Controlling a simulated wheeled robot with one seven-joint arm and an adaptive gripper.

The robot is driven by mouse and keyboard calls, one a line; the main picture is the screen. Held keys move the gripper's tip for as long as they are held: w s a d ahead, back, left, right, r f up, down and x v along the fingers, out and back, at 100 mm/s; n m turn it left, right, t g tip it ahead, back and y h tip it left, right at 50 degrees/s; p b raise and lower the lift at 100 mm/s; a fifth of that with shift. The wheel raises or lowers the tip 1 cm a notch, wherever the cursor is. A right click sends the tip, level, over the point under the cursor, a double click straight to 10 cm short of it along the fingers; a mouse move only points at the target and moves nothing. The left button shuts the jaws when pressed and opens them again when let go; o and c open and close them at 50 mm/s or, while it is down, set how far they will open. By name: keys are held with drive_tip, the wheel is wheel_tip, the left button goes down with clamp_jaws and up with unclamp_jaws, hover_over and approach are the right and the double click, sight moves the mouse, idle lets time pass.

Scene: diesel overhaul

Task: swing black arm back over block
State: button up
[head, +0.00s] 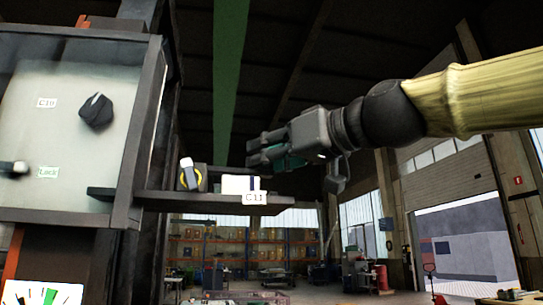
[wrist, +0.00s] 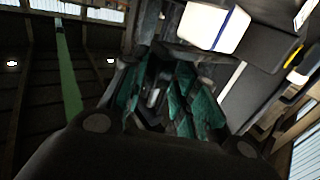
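A white block (head: 238,184) with a dark blue stripe sits on a dark ledge (head: 215,199) above the label C11. It also shows at the top of the wrist view (wrist: 215,26). My gripper (head: 262,152) is above and slightly right of the block, apart from it. In the wrist view its teal-padded fingers (wrist: 158,98) stand apart. A dark grey shape shows between them, but I cannot tell whether it is gripped or part of my gripper. I cannot clearly make out the black arm; a dark body (wrist: 262,48) lies beside the white block in the wrist view.
A panel (head: 70,125) with a black knob (head: 96,110), a Lock label and a light-tipped lever (head: 14,167) is at left. Open air surrounds my gripper on the right; shelves are far behind.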

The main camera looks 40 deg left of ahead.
drive_tip(key=shift+o, duration=0.5)
drive_tip(key=shift+s+a, duration=0.2)
drive_tip(key=shift+s, duration=0.05)
drive_tip(key=shift+w+d, duration=0.25)
drive_tip(key=d, duration=1.1)
drive_tip(key=shift+s+d, duration=0.3)
drive_tip(key=shift+s, duration=0.05)
